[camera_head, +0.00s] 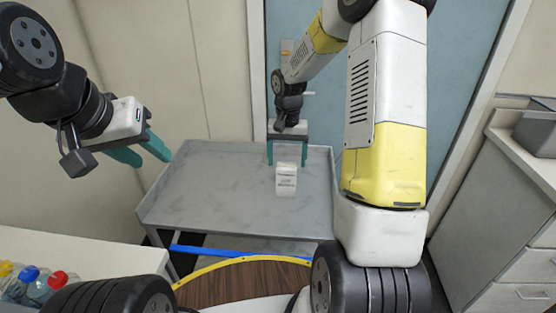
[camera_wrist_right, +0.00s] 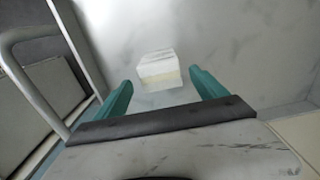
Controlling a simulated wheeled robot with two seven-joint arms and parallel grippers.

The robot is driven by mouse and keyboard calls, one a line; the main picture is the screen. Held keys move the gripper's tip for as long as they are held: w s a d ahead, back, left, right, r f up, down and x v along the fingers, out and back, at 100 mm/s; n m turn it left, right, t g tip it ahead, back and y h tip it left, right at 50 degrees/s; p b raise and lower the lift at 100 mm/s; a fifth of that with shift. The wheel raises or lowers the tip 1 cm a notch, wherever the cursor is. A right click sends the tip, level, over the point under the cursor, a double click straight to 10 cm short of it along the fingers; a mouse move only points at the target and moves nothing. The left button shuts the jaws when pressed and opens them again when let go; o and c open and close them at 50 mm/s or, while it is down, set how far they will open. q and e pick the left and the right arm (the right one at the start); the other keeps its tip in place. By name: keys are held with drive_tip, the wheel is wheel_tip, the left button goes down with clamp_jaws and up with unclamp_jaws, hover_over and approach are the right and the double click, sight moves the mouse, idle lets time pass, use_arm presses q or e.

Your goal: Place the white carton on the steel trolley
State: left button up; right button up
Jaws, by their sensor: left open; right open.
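The white carton (camera_head: 286,180) stands upright on the grey top of the steel trolley (camera_head: 215,190), right of its middle. My right gripper (camera_head: 288,160) is open just behind the carton in the head view, its teal fingers apart. In the right wrist view the carton (camera_wrist_right: 158,69) sits beyond the open fingertips of my right gripper (camera_wrist_right: 160,88), with no finger visibly closed on it. The trolley top (camera_wrist_right: 225,50) shows around it. My left gripper (camera_head: 145,152) is open and empty, in the air left of the trolley.
A white counter (camera_head: 80,250) with several capped bottles (camera_head: 40,285) is at the lower left. Grey drawers (camera_head: 510,265) and a counter stand at the right. A blue door (camera_head: 460,60) is behind the trolley. The trolley top's left half is clear.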

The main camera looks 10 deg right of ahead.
wheel_tip(320, 180, up, 3)
drive_tip(key=shift+r, duration=0.1)
drive_tip(key=s+r+n+t, duration=0.1)
drive_tip(key=s+r+t, duration=0.1)
drive_tip(key=s+r, duration=0.9)
drive_tip(key=s+a+r+n+t+y, duration=0.1)
drive_tip(key=s+r+t, duration=0.1)
drive_tip(key=s+r, duration=0.2)
drive_tip(key=s+a+r+n+t+y, duration=0.1)
drive_tip(key=s+r, duration=0.3)
drive_tip(key=s, duration=0.5)
drive_tip(key=shift+s+n+t, duration=0.15)
drive_tip(key=shift+n+t, duration=0.25)
drive_tip(key=shift+t, duration=0.2)
